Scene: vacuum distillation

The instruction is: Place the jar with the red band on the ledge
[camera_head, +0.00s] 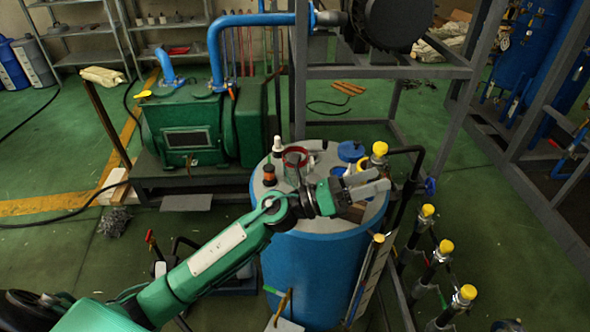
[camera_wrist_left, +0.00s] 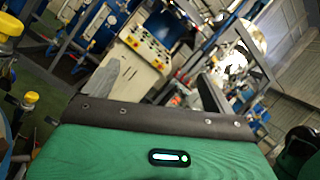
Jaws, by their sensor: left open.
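A jar with a red band (camera_head: 296,154) stands on the grey top of a blue drum (camera_head: 318,262), partly hidden by my left arm. My left gripper (camera_head: 374,182) is over the right part of the drum top, to the right of the jar, with its fingers pointing right. Its fingers are apart and hold nothing; they also show in the left wrist view (camera_wrist_left: 155,90). I cannot tell which surface is the ledge. My right gripper is not in view.
On the drum top are a dark bottle with an orange band (camera_head: 269,175), a white-capped dropper bottle (camera_head: 277,146) and a blue-lidded container (camera_head: 350,151). Yellow-capped pipes (camera_head: 428,211) rise at the right. A green pump (camera_head: 188,130) stands behind left.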

